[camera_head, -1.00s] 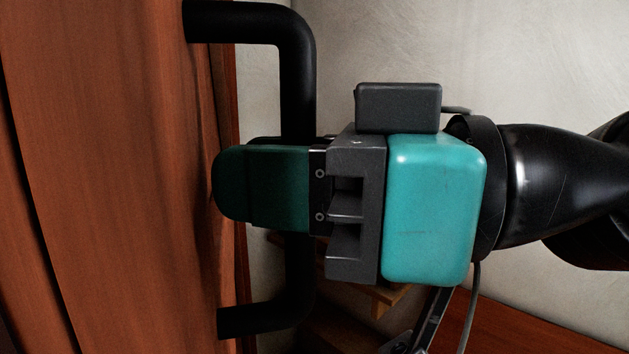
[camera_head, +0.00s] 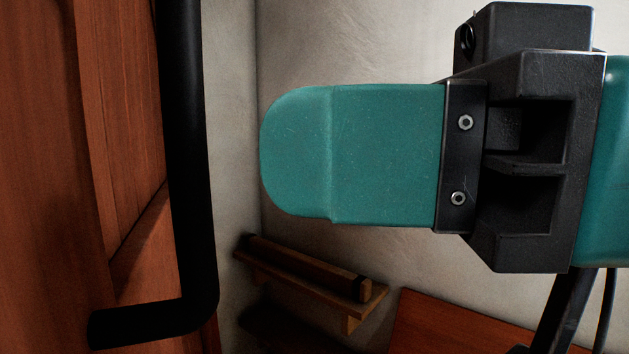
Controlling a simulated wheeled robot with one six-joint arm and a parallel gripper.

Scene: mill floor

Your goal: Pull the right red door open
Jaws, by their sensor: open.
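The red-brown wooden door (camera_head: 40,180) fills the left side of the view. Its black bar handle (camera_head: 186,150) runs upright along it and bends back to the door at the bottom; the top is cut off by the picture's edge. My gripper (camera_head: 290,152), with a teal finger, is to the right of the handle, apart from it in the picture. It is open and holds nothing. Only the near finger shows clearly; the other finger is hidden behind it. The door's far edge and any gap there cannot be made out clearly.
A pale plaster wall (camera_head: 345,55) stands behind my gripper. A small wooden shelf (camera_head: 310,283) with a dark beam on it is low at the wall. A red-brown flat surface (camera_head: 450,325) lies at the bottom right.

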